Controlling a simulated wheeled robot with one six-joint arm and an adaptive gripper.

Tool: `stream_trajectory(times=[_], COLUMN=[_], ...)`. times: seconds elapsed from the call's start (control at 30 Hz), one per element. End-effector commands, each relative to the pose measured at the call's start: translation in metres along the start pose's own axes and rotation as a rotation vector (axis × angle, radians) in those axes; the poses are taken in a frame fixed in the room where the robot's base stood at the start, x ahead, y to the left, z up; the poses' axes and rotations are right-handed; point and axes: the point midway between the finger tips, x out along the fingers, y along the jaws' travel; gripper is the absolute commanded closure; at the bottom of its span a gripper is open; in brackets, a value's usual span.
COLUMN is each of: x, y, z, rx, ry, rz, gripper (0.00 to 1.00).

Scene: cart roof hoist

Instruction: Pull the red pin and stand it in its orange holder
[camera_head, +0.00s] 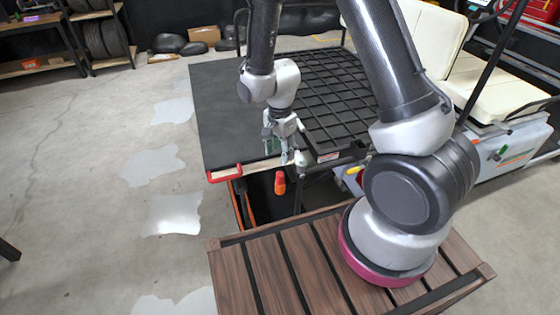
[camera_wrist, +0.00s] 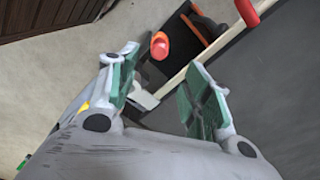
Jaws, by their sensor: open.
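A small red-orange piece (camera_head: 280,183) sits below the front edge of the dark roof panel (camera_head: 222,110). It also shows in the wrist view (camera_wrist: 160,45), just beyond the fingertips. I cannot tell whether it is the red pin or the orange holder. A red bar (camera_head: 225,174) is at the panel's front left corner and appears at the top of the wrist view (camera_wrist: 247,12). My gripper (camera_head: 285,152) is open, with green pads spread and nothing between them in the wrist view (camera_wrist: 165,64). It hangs over the panel's front edge, above the red-orange piece and apart from it.
A black grid rack (camera_head: 325,95) covers the panel's right part. A slatted wooden deck (camera_head: 262,265) lies in front. Cream seats (camera_head: 500,98) stand at the right. An orange-edged dark opening (camera_wrist: 190,28) is below the panel. The concrete floor at left is clear.

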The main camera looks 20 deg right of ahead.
Motion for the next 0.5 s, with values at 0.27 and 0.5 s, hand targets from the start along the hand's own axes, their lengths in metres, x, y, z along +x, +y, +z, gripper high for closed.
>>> stream_trajectory(times=[0.27, 0.5], x=[-0.0061, -0.0033], y=[0.0005, 0.0006], z=[0.0001, 0.0001], rx=[0.0, -0.059], ry=[0.0, 0.0], rz=[0.001, 0.002], gripper=[0.51, 0.78])
